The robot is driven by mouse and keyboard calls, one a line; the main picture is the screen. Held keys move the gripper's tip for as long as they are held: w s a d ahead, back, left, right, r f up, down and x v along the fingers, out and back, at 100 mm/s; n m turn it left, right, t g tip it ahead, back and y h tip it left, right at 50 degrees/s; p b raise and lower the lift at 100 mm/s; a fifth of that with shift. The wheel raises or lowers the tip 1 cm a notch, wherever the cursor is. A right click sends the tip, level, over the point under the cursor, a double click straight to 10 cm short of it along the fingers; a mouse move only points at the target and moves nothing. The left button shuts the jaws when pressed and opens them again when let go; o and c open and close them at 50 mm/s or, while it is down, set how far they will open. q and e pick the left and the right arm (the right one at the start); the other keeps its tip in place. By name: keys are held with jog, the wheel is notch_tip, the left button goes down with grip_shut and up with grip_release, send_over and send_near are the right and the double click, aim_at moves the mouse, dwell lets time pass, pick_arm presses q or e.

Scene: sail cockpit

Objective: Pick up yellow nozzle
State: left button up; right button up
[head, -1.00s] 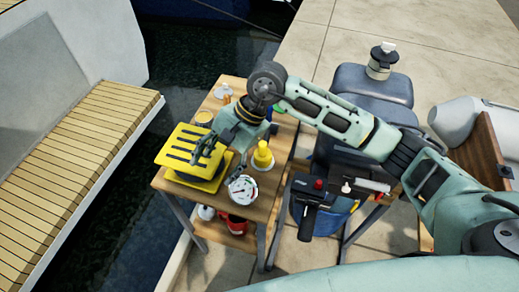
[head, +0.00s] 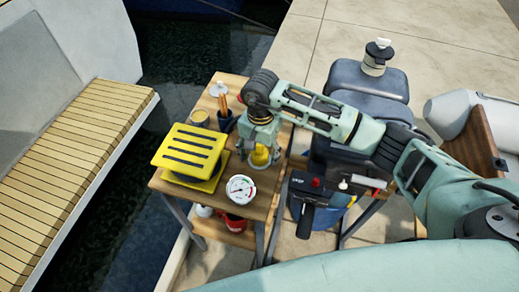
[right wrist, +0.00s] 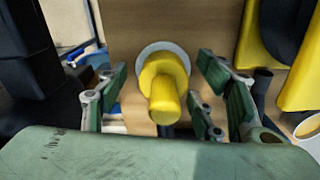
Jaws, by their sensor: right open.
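The yellow nozzle (head: 260,156) stands upright on the wooden table, partly hidden by my right gripper. In the right wrist view the nozzle (right wrist: 164,84) shows from above, with a narrow tip and a wider body on a pale round base. My right gripper (head: 261,150) points down over the nozzle. In the right wrist view its open fingers (right wrist: 160,95) stand on both sides of the nozzle, with gaps on each side. Whether the fingertips reach down beside the nozzle's body is hard to tell. My left gripper is not in view.
A yellow slotted block (head: 190,148) sits left of the nozzle. A round gauge (head: 240,189) lies in front. A dark cup with tools (head: 223,118) and a small tin (head: 199,118) stand behind. A dark outboard motor (head: 366,112) is close on the right.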

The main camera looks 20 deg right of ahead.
jog(key=shift+c, duration=0.6)
jog(key=c, duration=1.1)
